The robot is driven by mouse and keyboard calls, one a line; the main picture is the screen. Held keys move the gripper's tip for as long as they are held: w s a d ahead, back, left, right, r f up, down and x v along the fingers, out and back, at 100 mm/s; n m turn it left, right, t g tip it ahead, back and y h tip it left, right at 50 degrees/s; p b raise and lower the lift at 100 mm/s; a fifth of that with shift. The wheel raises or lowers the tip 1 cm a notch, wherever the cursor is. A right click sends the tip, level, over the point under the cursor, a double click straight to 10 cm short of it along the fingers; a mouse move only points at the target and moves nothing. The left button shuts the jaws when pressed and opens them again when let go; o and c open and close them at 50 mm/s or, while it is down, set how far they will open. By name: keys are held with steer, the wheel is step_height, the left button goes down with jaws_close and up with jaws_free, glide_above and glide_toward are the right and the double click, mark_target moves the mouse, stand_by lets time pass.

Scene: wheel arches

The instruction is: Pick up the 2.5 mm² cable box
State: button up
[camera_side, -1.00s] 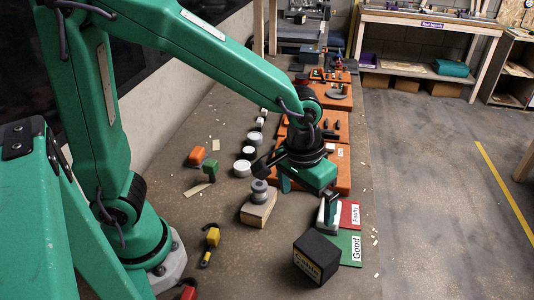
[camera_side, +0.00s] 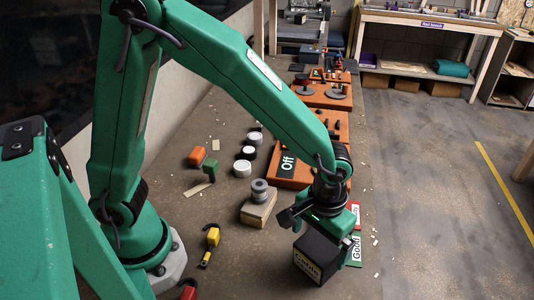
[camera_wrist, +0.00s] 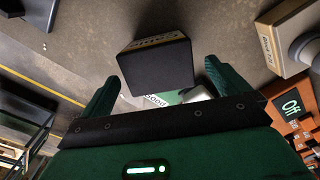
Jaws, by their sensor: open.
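The black cable box (camera_side: 318,258) stands on the table at the front, with yellowish lettering reading "Cable" on its near face; the smaller print is unreadable. My gripper (camera_side: 330,228) is just above its far upper edge in the side view, overlapping its top. In the wrist view the box (camera_wrist: 157,68) sits ahead between the two green fingers of my gripper (camera_wrist: 160,88), which are spread apart. Nothing is held. Whether a finger touches the box cannot be told.
A green "Good" card (camera_side: 354,250) and red "Faulty" card (camera_side: 354,210) lie right of and behind the box. A wooden block (camera_side: 258,210) with a grey spool (camera_side: 259,189) stands to the left. A yellow tool (camera_side: 211,243) lies farther left. Orange boards (camera_side: 290,172) lie behind.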

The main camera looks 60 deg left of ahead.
steer(key=shift+f, duration=0.25)
steer(key=shift+d+f, duration=0.1)
steer(key=shift+f, duration=2.45)
steer(key=c, duration=1.3)
steer(key=shift+o, duration=0.3)
steer(key=shift+r, duration=0.2)
